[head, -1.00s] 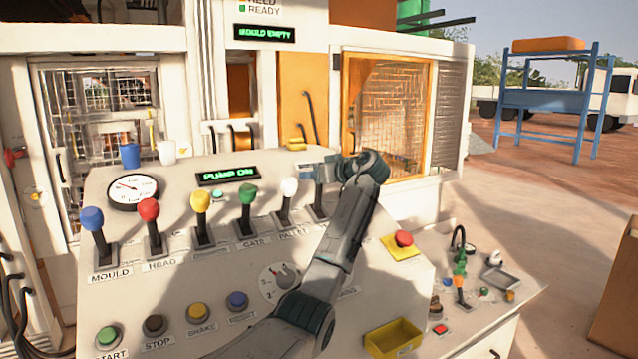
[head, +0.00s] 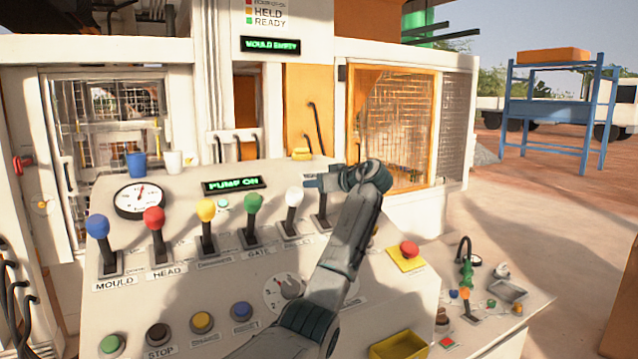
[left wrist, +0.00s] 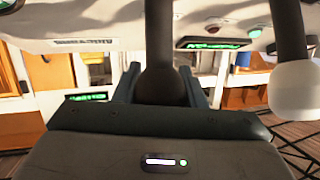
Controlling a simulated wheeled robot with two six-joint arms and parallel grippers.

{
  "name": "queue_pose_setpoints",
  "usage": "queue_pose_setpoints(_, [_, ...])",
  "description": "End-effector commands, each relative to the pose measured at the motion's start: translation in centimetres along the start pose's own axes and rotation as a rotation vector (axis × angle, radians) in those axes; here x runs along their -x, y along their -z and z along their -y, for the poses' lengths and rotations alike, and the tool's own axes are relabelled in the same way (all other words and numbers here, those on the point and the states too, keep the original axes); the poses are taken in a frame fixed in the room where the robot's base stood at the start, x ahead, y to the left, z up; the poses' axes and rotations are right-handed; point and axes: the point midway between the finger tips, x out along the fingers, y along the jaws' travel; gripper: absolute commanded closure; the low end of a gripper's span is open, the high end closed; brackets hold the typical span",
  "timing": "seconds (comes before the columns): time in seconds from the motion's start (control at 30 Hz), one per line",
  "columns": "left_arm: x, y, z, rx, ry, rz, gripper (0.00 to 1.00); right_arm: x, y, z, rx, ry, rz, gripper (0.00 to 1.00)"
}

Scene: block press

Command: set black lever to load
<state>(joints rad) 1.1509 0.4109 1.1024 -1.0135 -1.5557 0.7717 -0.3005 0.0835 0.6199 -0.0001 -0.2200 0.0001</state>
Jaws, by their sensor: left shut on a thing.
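The black lever (head: 321,208) is the rightmost of the row on the sloped control panel (head: 165,290). It stands close to upright, and its knob is mostly hidden by my gripper in the head view. My left gripper (head: 318,184) is shut around its top. In the left wrist view the dark knob (left wrist: 162,88) sits between the two fingers (left wrist: 163,92). My forearm covers the lever's label, so I cannot read its positions. My right gripper is not in view.
The white-knobbed lever (head: 294,198) stands close to the left of my gripper, then the green (head: 253,202), yellow, red and blue ones. A red button (head: 409,250) on a yellow plate and a yellow tray (head: 398,346) lie to the right. Displays read PUMP ON and MOULD EMPTY.

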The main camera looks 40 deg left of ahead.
Motion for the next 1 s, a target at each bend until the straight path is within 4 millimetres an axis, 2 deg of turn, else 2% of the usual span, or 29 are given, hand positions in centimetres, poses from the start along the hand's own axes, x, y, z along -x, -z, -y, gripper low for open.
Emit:
queue_pose_setpoints(0.03, [-0.24,-0.65,-0.07,-0.009,0.005,0.006,1.0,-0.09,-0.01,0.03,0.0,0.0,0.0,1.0])
queue_pose_setpoints(0.87, [-0.24,-0.91,-0.11,-0.012,0.006,0.01,1.0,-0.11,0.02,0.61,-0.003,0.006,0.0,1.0])
queue_pose_setpoints(0.9, [-0.23,-0.89,-0.1,-0.012,0.006,0.01,0.55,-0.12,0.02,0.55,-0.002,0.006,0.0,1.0])
queue_pose_setpoints(0.97, [-0.2,-0.79,-0.09,-0.01,0.005,0.009,0.43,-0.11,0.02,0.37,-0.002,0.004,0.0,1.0])
queue_pose_setpoints(1.0, [-0.18,-0.7,-0.08,-0.009,0.004,0.008,0.41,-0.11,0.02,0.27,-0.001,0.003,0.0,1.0])
